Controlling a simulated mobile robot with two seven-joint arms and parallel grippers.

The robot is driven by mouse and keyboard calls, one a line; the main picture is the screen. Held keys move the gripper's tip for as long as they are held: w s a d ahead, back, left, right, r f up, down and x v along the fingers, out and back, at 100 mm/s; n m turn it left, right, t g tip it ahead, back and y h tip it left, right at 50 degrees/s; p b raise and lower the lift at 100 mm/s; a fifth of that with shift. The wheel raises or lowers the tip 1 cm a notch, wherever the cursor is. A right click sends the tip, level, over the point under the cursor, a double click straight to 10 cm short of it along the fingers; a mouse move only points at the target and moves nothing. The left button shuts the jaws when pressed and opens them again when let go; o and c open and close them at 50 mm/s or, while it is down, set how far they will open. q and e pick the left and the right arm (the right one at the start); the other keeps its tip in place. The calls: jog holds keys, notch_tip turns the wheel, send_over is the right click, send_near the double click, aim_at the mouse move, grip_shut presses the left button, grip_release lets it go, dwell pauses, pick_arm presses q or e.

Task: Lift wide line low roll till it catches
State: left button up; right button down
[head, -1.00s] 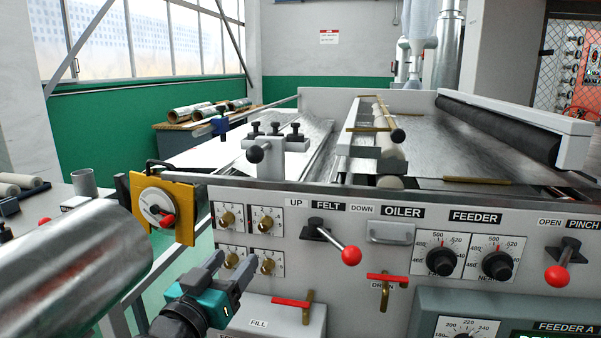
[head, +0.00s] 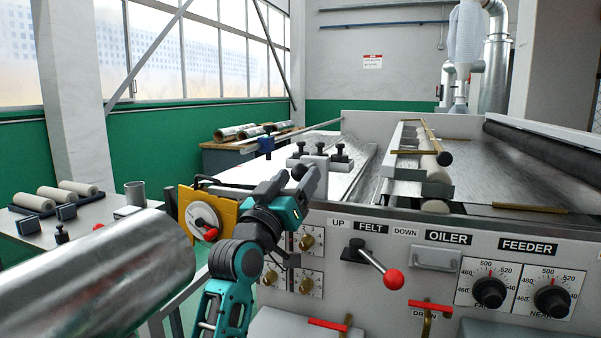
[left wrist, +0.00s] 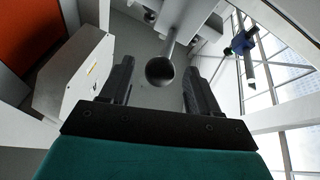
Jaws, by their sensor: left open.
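A dark ball knob (head: 299,172) on a short stem sticks out from a white block (head: 318,164) with several black knobs on top, at the machine's near left corner. My left gripper (head: 292,182) is open just in front of this ball and partly covers it in the head view. In the left wrist view the ball (left wrist: 160,71) sits between the directions of the two fingers (left wrist: 160,90), about at or just past their tips; I see no contact. A pale roll (head: 433,168) lies across the machine behind the OILER label. My right gripper is not in view.
The FELT lever with a red ball (head: 394,279) juts out right of my arm. A yellow plate with a dial (head: 205,221) stands left of it. A big metal cylinder (head: 100,270) fills the lower left. A side table (head: 90,235) holds pale rolls.

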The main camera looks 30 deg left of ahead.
pick_arm(q)
jog(key=shift+x, duration=1.15)
jog(key=shift+c, duration=0.3)
grip_shut()
jog(key=shift+f, duration=0.1)
